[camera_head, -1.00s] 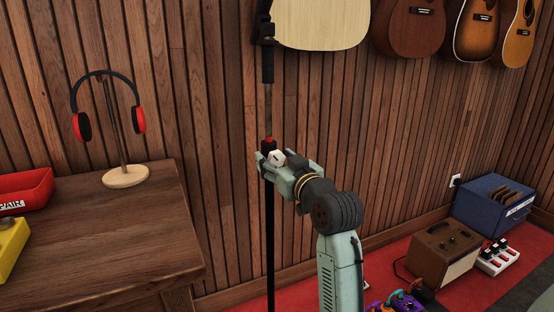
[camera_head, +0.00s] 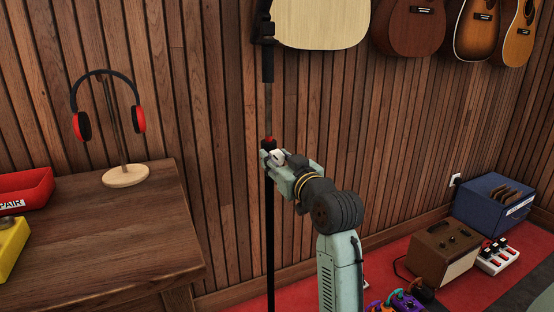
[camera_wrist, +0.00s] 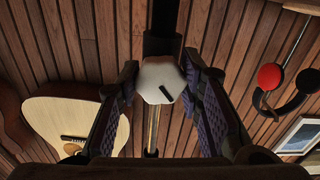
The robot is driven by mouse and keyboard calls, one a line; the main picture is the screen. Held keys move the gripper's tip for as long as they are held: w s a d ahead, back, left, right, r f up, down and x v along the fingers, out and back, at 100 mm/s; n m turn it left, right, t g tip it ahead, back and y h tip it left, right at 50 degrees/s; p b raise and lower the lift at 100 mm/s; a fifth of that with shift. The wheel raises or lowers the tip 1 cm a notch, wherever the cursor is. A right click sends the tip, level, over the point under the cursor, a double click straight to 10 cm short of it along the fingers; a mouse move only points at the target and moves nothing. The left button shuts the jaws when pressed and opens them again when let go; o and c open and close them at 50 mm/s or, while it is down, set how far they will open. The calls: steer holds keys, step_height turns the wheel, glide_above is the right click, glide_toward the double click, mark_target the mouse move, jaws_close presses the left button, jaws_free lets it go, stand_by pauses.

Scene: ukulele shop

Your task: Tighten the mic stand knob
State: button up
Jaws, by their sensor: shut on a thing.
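The mic stand (camera_head: 270,240) is an upright dark pole in front of the wood-slat wall. Its white knob (camera_head: 277,156) sits at mid-height, just below a red part on the pole. The knob also shows in the wrist view (camera_wrist: 160,84) as a white faceted piece with a black line slanting to the lower right. My gripper (camera_head: 273,159) reaches the stand from the lower right. In the wrist view its two ribbed fingers (camera_wrist: 159,78) are shut on the knob from left and right. In the head view the fingers partly hide the knob.
A wooden table (camera_head: 110,245) at left holds red headphones on a stand (camera_head: 125,175), a red tray (camera_head: 35,190) and a yellow box (camera_head: 10,245). Guitars (camera_head: 410,25) hang above. An amplifier (camera_head: 440,250), a blue crate (camera_head: 492,205) and pedals (camera_head: 400,300) stand on the floor at right.

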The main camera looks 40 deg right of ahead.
steer(key=shift+r+m+p, duration=0.1)
steer(key=shift+m+p, duration=0.45)
steer(key=shift+m, duration=0.05)
steer(key=o, duration=1.2)
steer(key=shift+c, duration=0.2)
steer(key=shift+s, duration=0.1)
steer(key=v, duration=1.1)
steer(key=shift+s, duration=0.4)
